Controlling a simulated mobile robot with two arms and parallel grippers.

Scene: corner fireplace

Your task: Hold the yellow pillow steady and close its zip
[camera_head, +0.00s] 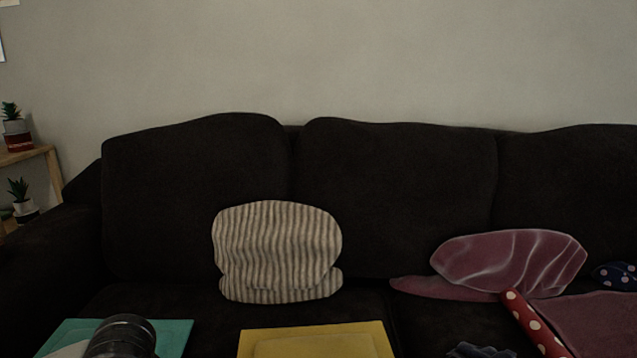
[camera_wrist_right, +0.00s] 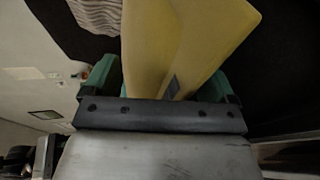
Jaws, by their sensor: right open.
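The yellow pillow (camera_head: 317,340) lies at the bottom centre of the head view, cut off by the lower edge. In the right wrist view yellow fabric (camera_wrist_right: 150,45) rises in two panels that form a V. A small grey piece, which I cannot identify, sits low between them. My right gripper (camera_wrist_right: 160,88) has green fingers, one on each side of the yellow fabric. It is open, and I cannot tell whether the fingers touch the pillow. The zip is not clearly visible.
A dark sofa (camera_head: 400,200) fills the background. A striped pillow (camera_head: 278,250) leans on its backrest, and a mauve cushion (camera_head: 510,262) lies to the right near a red dotted roll (camera_head: 535,325). A teal flat item (camera_head: 174,335) is at bottom left. Potted plants (camera_head: 20,190) stand far left.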

